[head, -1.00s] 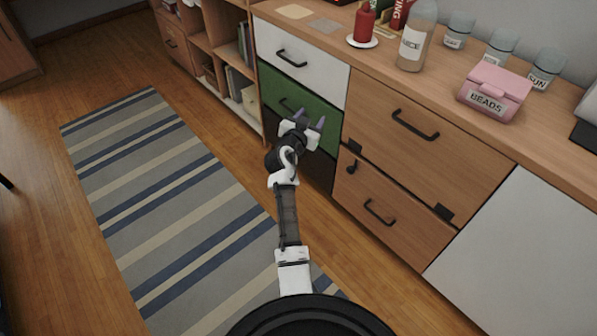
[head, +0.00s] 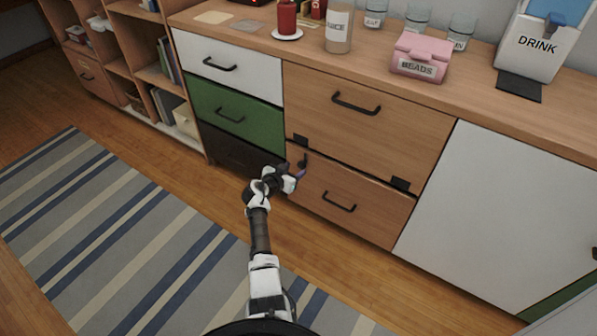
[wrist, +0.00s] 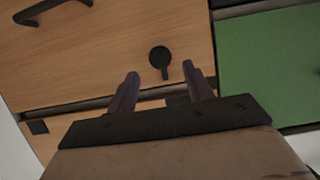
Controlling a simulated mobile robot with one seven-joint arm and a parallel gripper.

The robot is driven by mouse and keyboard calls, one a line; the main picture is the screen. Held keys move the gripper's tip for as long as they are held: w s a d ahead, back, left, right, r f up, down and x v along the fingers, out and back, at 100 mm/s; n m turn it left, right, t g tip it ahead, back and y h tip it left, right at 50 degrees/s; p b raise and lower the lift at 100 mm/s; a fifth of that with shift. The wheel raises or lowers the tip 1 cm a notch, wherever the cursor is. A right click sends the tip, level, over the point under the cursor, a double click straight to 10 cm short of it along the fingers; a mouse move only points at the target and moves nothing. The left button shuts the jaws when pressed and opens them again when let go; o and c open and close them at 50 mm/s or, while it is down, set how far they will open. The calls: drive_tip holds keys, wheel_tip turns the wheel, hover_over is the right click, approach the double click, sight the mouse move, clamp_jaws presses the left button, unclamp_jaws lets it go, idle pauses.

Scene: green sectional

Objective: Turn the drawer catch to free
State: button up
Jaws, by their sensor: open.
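The drawer catch (head: 303,160) is a small dark round knob with a short lever, at the upper left of the lower wooden drawer (head: 365,208). In the wrist view, turned nearly upside down, the catch (wrist: 160,57) shows whole, its lever pointing to the picture's bottom, toward the drawer's top edge. My gripper (head: 300,173) is at this drawer's left part, close to the catch. It is open and empty, its purple fingers (wrist: 160,71) on either side of the lever in the picture. I cannot tell the gap left to the drawer front.
The drawer's black handle (head: 339,201) is right of and below the catch. A dark plate (head: 400,184) sits at the drawer's upper right. The green drawer (head: 235,112) is to the left. Striped rug (head: 120,235) and bare floor lie in front.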

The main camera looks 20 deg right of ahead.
sight(300, 165)
drive_tip(key=shift+b+x, duration=1)
drive_tip(key=shift+x, duration=1.35)
drive_tip(key=c, duration=0.9)
